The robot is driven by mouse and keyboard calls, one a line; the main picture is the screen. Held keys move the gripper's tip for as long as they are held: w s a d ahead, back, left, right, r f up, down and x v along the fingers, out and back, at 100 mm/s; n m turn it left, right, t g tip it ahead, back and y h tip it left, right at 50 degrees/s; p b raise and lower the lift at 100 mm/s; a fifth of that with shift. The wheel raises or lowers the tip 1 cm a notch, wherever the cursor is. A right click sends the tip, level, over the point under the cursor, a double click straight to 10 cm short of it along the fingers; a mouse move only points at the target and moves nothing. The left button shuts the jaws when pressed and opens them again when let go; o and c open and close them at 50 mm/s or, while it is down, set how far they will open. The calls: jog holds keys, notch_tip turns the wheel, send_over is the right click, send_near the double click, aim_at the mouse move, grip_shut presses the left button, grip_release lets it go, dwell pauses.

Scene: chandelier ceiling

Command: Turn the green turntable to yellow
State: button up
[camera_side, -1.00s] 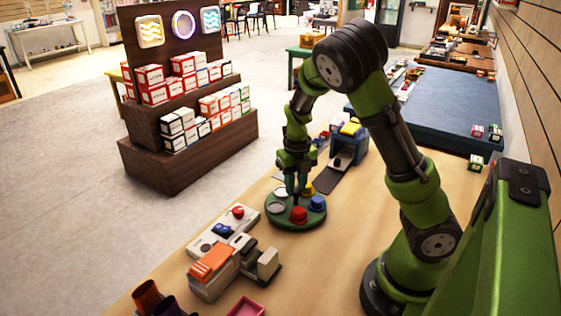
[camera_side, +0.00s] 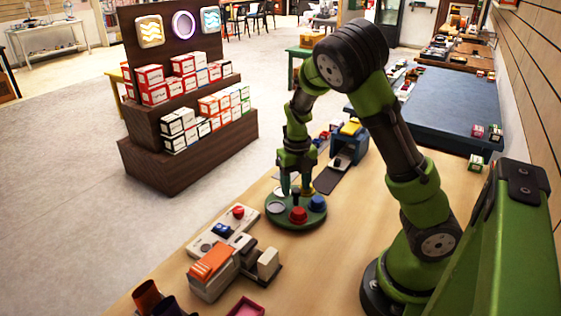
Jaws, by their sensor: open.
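The green turntable (camera_side: 286,220) is a round disc on the wooden table, in the middle of the side view. On it stand a red knob-like piece (camera_side: 298,215) at the front and a blue piece (camera_side: 316,203) at the right. A yellow piece (camera_side: 306,189) is at the back, partly hidden by my gripper. A pale round spot (camera_side: 276,207) shows at the left. My gripper (camera_side: 295,192) points down at the back of the turntable, fingers apart. Whether the fingers touch anything is too small to tell.
A control box with red and blue buttons (camera_side: 222,230) and an orange and white device (camera_side: 215,269) lie in front to the left. A blue device with a yellow top (camera_side: 348,145) stands behind. A pink tray (camera_side: 246,308) is at the front edge. Bare table lies right of the turntable.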

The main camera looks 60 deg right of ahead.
aim_at(296, 188)
notch_tip(296, 188, up, 17)
jog(key=shift+f, duration=0.15)
dwell(0.5)
jog(key=a+f+n+t+y, duration=0.1)
jog(key=a+n, duration=0.2)
jog(key=n, duration=0.5)
jog(key=s+a+f+n+y, duration=0.1)
jog(key=a+f+n, duration=0.15)
jog(key=n, duration=0.55)
jog(key=a+f+n+t+y, duration=0.1)
jog(key=a+n, duration=0.3)
jog(key=n, duration=0.3)
jog(key=s+a+r+n+t+h, duration=0.1)
jog(key=s+a+r+n+t, duration=0.4)
jog(key=n, duration=1)
jog(key=s+a, duration=0.1)
jog(key=s, duration=0.2)
jog(key=shift+s+a+r, duration=0.15)
jog(key=shift+a+r, duration=0.15)
jog(key=shift+r, duration=0.1)
